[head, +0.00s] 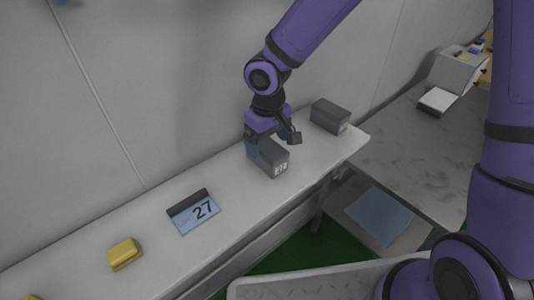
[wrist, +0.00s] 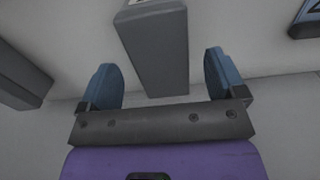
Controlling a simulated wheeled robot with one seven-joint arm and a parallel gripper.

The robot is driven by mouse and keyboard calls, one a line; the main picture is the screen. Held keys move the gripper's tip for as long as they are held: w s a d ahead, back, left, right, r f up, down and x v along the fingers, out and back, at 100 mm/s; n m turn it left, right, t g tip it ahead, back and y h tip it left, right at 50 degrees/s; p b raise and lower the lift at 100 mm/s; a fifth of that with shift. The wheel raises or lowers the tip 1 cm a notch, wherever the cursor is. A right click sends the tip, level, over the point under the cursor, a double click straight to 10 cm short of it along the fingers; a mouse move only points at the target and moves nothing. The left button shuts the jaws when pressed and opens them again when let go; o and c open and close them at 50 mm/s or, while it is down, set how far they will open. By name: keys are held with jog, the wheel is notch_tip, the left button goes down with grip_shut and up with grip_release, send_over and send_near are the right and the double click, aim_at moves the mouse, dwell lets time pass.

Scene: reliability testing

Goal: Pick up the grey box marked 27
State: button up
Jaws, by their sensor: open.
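A grey box (head: 272,160) sits on the white shelf below my gripper (head: 268,144), with a white label on its front end whose characters I cannot read clearly. A blue card with a large 27 (head: 195,211) and a dark back edge lies to its left. In the wrist view the grey box (wrist: 155,50) lies lengthwise, its near end between the two blue fingers of my gripper (wrist: 163,78). The gripper is open, with a gap on each side of the box. Whether the fingers reach down beside its sides is hard to tell.
A second grey box (head: 330,116) stands to the right on the white shelf (head: 225,233), and shows at the left of the wrist view (wrist: 22,80). A yellow block (head: 124,254) is at the left. The wall rises close behind. A grey table (head: 412,135) is at the right.

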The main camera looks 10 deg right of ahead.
aim_at(267, 146)
jog(key=shift+f, duration=2)
jog(key=shift+a, duration=0.1)
jog(key=c, duration=1.3)
jog(key=shift+o, duration=0.2)
jog(key=shift+r, duration=0.15)
